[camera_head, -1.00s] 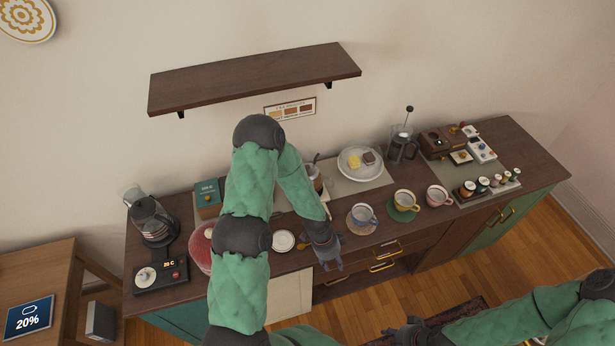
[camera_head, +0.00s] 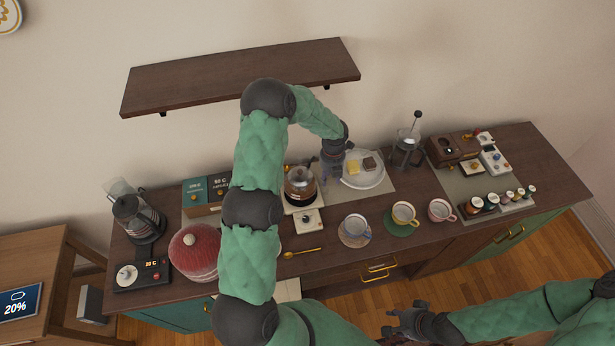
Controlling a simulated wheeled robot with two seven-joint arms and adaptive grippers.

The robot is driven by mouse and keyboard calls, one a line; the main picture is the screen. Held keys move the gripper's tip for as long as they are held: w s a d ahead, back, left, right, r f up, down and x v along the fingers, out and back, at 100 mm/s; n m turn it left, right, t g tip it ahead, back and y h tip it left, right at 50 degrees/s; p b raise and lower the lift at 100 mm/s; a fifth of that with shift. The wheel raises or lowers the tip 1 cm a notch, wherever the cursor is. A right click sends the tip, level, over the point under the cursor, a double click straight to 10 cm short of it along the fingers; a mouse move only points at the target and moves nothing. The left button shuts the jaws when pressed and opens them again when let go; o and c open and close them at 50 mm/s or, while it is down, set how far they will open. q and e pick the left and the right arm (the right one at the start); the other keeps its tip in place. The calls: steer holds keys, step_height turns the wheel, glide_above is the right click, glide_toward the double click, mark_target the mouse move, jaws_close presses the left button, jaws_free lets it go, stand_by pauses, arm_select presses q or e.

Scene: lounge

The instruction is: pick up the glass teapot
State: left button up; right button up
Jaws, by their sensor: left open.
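A round glass teapot (camera_head: 300,186) with a copper-brown lid and dark contents stands on the counter, with a small pale device (camera_head: 307,220) just in front of it. My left gripper (camera_head: 327,174) points down just right of the teapot, between it and the plate. It is open and holds nothing; whether a finger touches the teapot cannot be told. My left arm passes in front of the counter left of the teapot. My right gripper (camera_head: 392,322) is low, in front of the counter and away from the teapot; its finger opening is unclear.
A glass kettle (camera_head: 137,218) stands at the left, with a red domed item (camera_head: 195,250) nearer the teapot. A plate with food (camera_head: 362,182) lies right of my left gripper. Several cups (camera_head: 403,215) line the front. A shelf (camera_head: 240,75) overhangs behind.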

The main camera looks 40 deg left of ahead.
mark_target(326, 194)
arm_select(q)
steer(key=shift+s+a+f+p, duration=0.15)
steer(key=shift+s+f, duration=0.1)
steer(key=shift+f, duration=1.45)
steer(key=shift+s+f+p, duration=0.2)
steer(key=shift+s+f, duration=0.05)
steer(key=shift+f, duration=1.45)
steer(key=shift+s+a+f+p, duration=0.15)
steer(key=shift+s+f, duration=0.1)
steer(key=shift+f, duration=1.45)
steer(key=shift+d, duration=0.1)
jaws_close()
